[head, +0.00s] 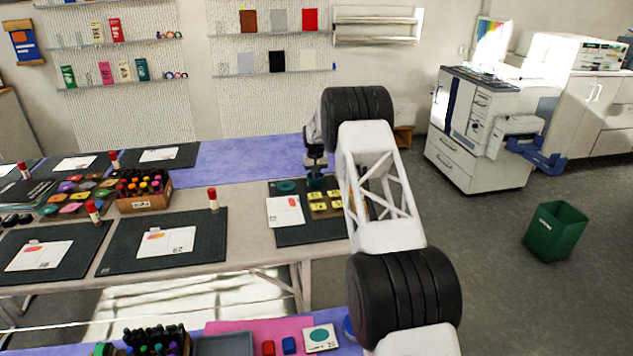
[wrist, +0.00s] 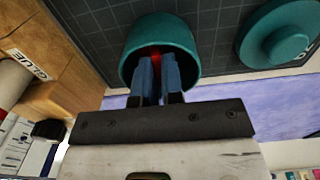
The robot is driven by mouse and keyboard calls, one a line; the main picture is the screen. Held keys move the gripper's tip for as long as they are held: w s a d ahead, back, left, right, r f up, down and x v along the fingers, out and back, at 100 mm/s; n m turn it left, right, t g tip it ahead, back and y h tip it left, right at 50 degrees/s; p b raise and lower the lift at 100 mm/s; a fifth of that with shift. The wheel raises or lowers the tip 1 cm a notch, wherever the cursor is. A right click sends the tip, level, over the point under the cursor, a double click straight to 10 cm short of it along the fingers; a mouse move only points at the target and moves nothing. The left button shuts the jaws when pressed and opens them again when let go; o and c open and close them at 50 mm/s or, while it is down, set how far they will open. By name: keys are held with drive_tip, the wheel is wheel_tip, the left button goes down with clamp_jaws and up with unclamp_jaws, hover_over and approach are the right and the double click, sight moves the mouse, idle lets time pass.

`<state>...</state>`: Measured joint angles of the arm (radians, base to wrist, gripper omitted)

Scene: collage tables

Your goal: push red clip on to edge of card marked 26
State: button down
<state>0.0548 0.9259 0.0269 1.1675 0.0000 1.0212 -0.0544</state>
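My gripper (wrist: 158,80) points down into a round teal cup (wrist: 187,32), its two blue fingers close together with a narrow gap. A small red thing (wrist: 155,50), perhaps the red clip, shows at the fingertips inside the cup. Whether the fingers grip it is hidden. In the head view the cup (head: 315,181) stands at the back of the right-hand dark mat (head: 290,236). A white card (head: 285,211) with a red mark lies on that mat; I cannot read its number. Another card (head: 165,243) lies on the middle mat, its number too small to be sure of.
A teal disc-shaped thing (wrist: 283,35) sits beside the cup. Yellow-topped tiles (head: 326,205) on a brown tray lie near the card. A red-capped glue stick (head: 213,200) stands at the mat's left. A wooden box of bottles (head: 145,190) is further left.

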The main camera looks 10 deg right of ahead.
drive_tip(key=shift+r, duration=0.25)
drive_tip(key=shift+r, duration=2.75)
drive_tip(key=shift+a, duration=0.15)
drive_tip(key=s+a, duration=0.6)
drive_tip(key=a, duration=0.6)
drive_tip(key=s+a, duration=0.6)
drive_tip(key=a, duration=0.7)
drive_tip(key=shift+s+f, duration=0.25)
drive_tip(key=shift+f, duration=0.15)
drive_tip(key=shift+f, duration=0.25)
